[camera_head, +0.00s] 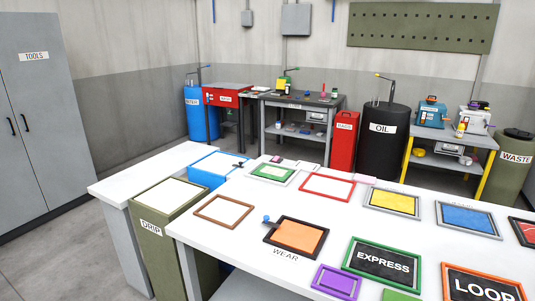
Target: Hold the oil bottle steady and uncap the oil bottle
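No oil bottle can be made out for certain. A large black drum labelled OIL (383,152) stands on the floor against the back wall, with a pump pipe on top. Small bottle-like items show far off: a pink-topped one (323,91) and a white one (334,94) on the grey workbench, and a yellow-and-white one (461,128) on the yellow-legged cart. They are too small to tell their labels or caps. Neither of my grippers is in view.
A long white table (225,241) with coloured framed mats fills the foreground. A green DRIP bin (157,232) and a blue bin (203,172) stand at its left. A grey TOOLS cabinet (45,110) is at the left. Grey floor (70,255) is clear at the lower left.

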